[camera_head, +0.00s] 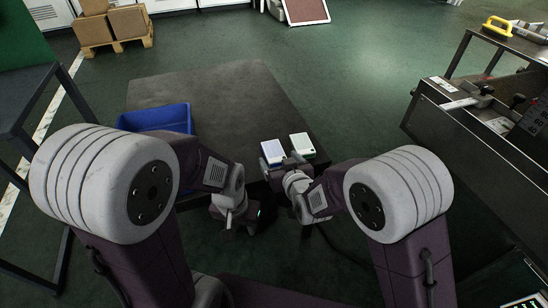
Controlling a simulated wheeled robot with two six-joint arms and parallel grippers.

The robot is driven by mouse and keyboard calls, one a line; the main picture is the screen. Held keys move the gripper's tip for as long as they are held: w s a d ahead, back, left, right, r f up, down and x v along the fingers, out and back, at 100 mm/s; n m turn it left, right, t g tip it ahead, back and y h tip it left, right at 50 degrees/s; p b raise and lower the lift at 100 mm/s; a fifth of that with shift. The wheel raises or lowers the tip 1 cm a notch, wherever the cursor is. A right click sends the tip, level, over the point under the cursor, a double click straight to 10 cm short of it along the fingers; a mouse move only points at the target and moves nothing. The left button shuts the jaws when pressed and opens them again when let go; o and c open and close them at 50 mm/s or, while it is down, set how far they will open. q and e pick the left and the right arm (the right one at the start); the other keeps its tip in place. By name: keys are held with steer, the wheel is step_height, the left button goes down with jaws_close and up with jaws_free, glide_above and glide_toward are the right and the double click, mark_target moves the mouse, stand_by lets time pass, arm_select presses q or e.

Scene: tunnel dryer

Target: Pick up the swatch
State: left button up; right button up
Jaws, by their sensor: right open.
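Two small pale rectangular pieces lie near the front right edge of the dark table (215,88). One is a lavender-white piece (271,150), and the other is a white piece with a greenish tint and a dark spot (302,145). I cannot tell which of them is the swatch. My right gripper (285,161) is open, right at the near end of the lavender-white piece. Whether it touches the piece is unclear. My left gripper (230,220) hangs lower, in front of the table edge and away from both pieces. Its jaws are too small and dark to read.
A dark metal machine (455,122) stands at the right. A dark frame (25,95) is at the left. Boxes on a pallet (112,22) stand far back. The table's middle is clear.

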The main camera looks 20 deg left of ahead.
mark_target(275, 154)
steer(key=b+x, duration=0.2)
steer(key=x, duration=0.3)
steer(key=shift+d+f+b, duration=0.1)
steer(key=shift+f+b, duration=0.1)
steer(key=shift+b, duration=0.15)
steer(key=shift+w, duration=0.2)
steer(key=shift+r, duration=0.1)
steer(key=c, duration=1.4)
